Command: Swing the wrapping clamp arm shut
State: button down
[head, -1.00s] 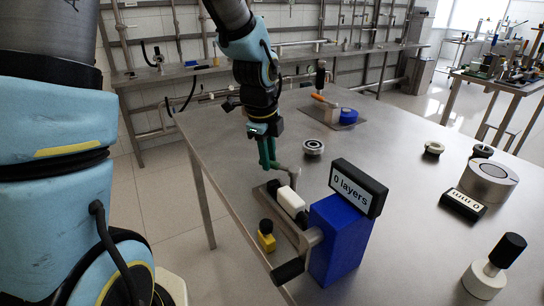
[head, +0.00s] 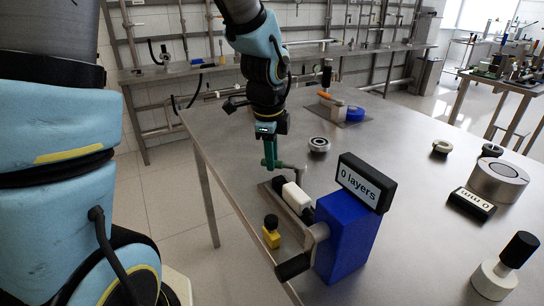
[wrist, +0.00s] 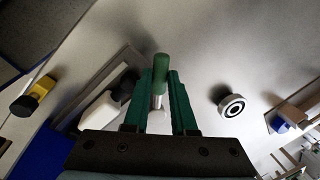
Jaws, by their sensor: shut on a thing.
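My gripper (wrist: 160,92), with green fingers, is shut on the upright green handle (wrist: 161,68) of the clamp arm; the fingers stand on both sides of it in the wrist view. The grey clamp arm (head: 290,167) runs from the handle toward the wrapping unit's metal base and shows only in part. A white roll with black ends (head: 294,194) lies on the base beside the arm; it also shows in the wrist view (wrist: 99,113). The unit's blue housing (head: 347,235) carries a display reading "0 layers" (head: 364,181). How far the arm stands from the roll is hard to tell.
A yellow block with a black knob (head: 271,237) stands left of the base. A black crank grip (head: 293,265) sticks out in front. A round ringed disc (head: 319,145) lies behind the unit.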

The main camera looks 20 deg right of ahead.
jog(key=c, duration=0.7)
grip_release()
jog(key=shift+c, duration=0.2)
notch_tip(320, 180, up, 11)
jog(key=s+a, duration=0.1)
jog(key=shift+s+f, duration=0.2)
jog(key=shift+s, duration=0.2)
